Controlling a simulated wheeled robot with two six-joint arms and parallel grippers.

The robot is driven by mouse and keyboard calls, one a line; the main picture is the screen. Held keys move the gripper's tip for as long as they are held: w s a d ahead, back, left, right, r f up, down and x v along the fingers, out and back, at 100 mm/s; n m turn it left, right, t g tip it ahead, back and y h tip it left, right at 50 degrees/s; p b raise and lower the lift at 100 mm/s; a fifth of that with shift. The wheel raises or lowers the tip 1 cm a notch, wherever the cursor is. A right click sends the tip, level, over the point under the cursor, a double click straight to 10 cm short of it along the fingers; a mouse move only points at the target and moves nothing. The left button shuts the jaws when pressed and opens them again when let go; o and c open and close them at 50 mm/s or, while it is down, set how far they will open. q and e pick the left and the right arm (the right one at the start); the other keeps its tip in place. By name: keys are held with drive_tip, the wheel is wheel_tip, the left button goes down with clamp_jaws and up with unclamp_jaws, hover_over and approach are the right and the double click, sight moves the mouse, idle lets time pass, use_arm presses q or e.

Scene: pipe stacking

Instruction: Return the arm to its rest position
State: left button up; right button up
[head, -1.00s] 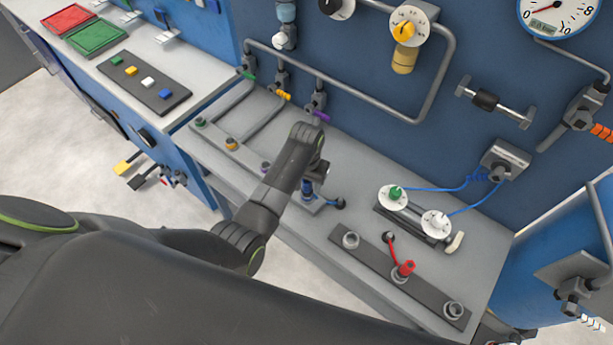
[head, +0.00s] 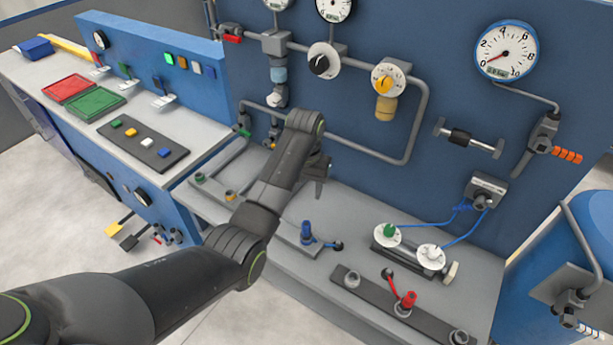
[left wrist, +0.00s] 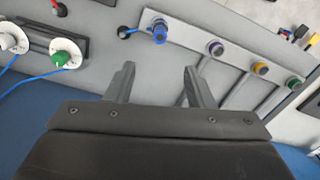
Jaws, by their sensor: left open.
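My left arm comes in from the left in the head view and reaches over the grey bench (head: 345,210). My left gripper (head: 320,185) is partly hidden behind its own wrist. In the left wrist view, its two fingers (left wrist: 159,70) are apart, with nothing between them. The purple fitting is hidden by my arm in the head view. My right gripper is not in view.
A blue wall panel (head: 455,95) with pipes, valves and a gauge (head: 506,51) rises behind the bench. White dials (head: 388,235) and a dark strip with a red fitting (head: 408,299) occupy the bench's right. Red and green trays (head: 95,100) stand left.

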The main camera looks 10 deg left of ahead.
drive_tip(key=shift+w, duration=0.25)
